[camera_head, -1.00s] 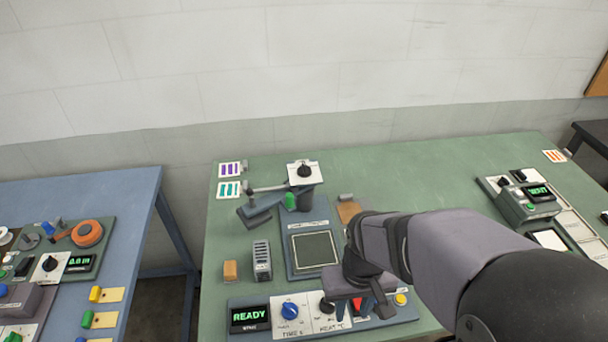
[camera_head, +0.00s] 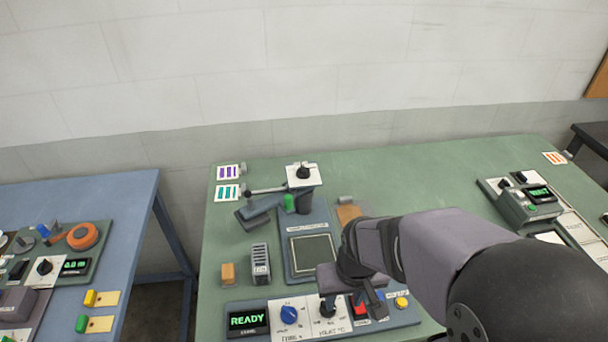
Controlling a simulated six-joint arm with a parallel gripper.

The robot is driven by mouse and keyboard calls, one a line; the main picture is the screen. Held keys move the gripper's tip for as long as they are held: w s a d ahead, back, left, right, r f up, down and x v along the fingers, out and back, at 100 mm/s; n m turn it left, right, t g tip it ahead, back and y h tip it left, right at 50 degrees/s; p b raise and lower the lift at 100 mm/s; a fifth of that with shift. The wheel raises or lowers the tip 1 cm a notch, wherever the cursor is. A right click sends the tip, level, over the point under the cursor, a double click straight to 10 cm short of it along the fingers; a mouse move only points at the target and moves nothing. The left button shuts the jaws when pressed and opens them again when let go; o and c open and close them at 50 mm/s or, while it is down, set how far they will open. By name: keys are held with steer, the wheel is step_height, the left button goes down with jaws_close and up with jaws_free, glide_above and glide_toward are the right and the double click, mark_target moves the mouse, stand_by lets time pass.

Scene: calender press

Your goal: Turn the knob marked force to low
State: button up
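A black knob (camera_head: 304,172) sits on a white plate on top of the press head (camera_head: 290,200); its marking is too small to read. On the front panel, a blue knob (camera_head: 289,314) has a label that looks like TIME, and a black knob (camera_head: 327,307) has one that looks like HEAT. I cannot read "force" on any knob. My gripper (camera_head: 350,288) hangs low over the right half of the front panel, close to the black HEAT knob and apart from the press-head knob. Its finger gap is not clear, and I see nothing held.
A red switch (camera_head: 359,307) and yellow button (camera_head: 401,302) are by my gripper. A lever (camera_head: 266,190) projects left from the press. A tester-like device (camera_head: 525,203) stands right; a blue table (camera_head: 80,205) stands left.

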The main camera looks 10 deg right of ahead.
steer(key=w+f+t+b, duration=0.1)
steer(key=w+t, duration=0.1)
steer(key=w, duration=0.4)
steer(key=w+a+f+t+b, duration=0.1)
steer(key=w+t+b, duration=0.1)
steer(key=w, duration=0.4)
steer(key=w+f+t+b, duration=0.1)
steer(key=w+t+b, duration=0.1)
steer(key=w, duration=0.4)
steer(key=shift+w+a+t, duration=0.15)
steer(key=shift+t, duration=0.55)
steer(key=w+r+t+b, duration=0.3)
steer(key=w+t, duration=0.1)
steer(key=w, duration=0.3)
steer(key=t+b, duration=0.2)
steer(key=t, duration=0.3)
glide_toward(304, 174)
steer(key=shift+w+f, duration=0.1)
steer(key=shift+w, duration=1.25)
steer(key=shift+w, duration=0.1)
steer(key=shift+w+p, duration=1)
steer(key=shift+w, duration=2.55)
steer(key=c, duration=0.8)
